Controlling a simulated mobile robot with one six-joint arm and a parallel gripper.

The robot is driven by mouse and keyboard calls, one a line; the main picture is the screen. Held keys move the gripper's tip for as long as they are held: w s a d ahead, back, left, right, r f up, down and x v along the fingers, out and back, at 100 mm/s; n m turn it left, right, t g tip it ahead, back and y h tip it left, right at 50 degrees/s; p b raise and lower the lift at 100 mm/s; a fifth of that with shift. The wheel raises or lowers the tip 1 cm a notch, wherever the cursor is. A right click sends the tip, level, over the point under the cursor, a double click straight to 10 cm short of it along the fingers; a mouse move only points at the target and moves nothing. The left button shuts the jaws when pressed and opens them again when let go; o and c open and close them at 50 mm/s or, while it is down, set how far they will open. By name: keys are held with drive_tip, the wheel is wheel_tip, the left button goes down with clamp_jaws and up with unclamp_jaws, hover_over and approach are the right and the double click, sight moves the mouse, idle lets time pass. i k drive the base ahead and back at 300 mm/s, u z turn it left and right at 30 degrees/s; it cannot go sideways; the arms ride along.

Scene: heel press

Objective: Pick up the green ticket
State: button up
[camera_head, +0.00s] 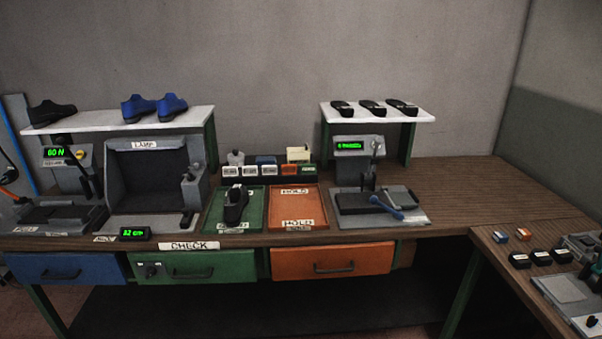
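A small green piece (308,169) with a pale label sits at the right end of a dark rack (275,179) behind the trays, and it looks like the green ticket. An orange piece (288,170) is just left of it, with pale-labelled pieces further left. It is too small to tell whether the green piece is one ticket or a stack. My gripper is not in this view.
A green tray (255,219) holding a dark shoe (236,204) and an orange HOLD tray (296,208) lie in front of the rack. A lamp box (150,175) stands left; a press (378,202) with a blue-tipped lever stands right. The bench (465,190) is clear further right.

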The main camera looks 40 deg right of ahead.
sight(306, 168)
drive_tip(key=z, duration=0.1)
drive_tip(key=i, duration=0.9)
drive_tip(key=u, duration=0.25)
